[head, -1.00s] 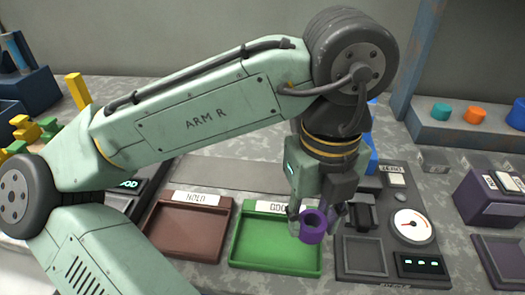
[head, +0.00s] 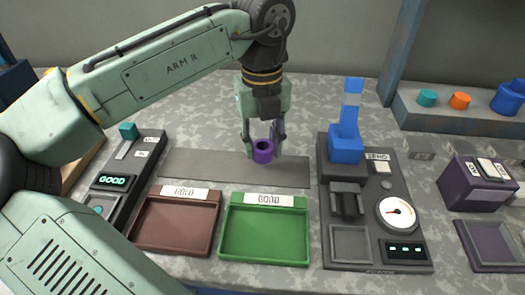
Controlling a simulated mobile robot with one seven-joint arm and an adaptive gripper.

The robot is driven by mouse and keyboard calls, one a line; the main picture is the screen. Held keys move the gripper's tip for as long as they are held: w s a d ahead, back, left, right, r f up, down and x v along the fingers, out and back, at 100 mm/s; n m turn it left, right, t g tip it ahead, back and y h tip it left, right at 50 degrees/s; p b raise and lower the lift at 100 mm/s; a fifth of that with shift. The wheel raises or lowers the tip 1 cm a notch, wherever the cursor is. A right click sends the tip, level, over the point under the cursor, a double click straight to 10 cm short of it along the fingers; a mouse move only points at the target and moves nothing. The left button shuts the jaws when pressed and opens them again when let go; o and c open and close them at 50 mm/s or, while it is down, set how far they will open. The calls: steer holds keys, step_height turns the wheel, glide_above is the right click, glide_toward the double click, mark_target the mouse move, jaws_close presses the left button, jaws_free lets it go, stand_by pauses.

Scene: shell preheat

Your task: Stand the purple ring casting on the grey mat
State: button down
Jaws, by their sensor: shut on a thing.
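The purple ring casting (head: 263,152) is held between the fingertips of my gripper (head: 264,144) in the head view, its hole facing up and toward the camera. My gripper is shut on it and points down. The grey mat (head: 205,167) is a long dark strip behind the trays. The ring shows over the mat's right half, near its far edge. I cannot tell whether the ring touches the mat.
A brown HOLD tray (head: 176,222) and a green GOOD tray (head: 264,230), both empty, lie in front of the mat. A gauge station (head: 376,214) with a blue upright part (head: 347,130) stands to the right. A device with a GOOD display (head: 112,182) is at left. The mat's left half is clear.

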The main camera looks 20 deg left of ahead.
mark_target(262, 168)
steer(key=shift+f, duration=1.65)
steer(key=shift+f, duration=0.1)
steer(key=shift+f, duration=0.1)
steer(key=c, duration=1.1)
jaws_free()
step_height(262, 168, up, 12)
steer(key=shift+r, duration=0.25)
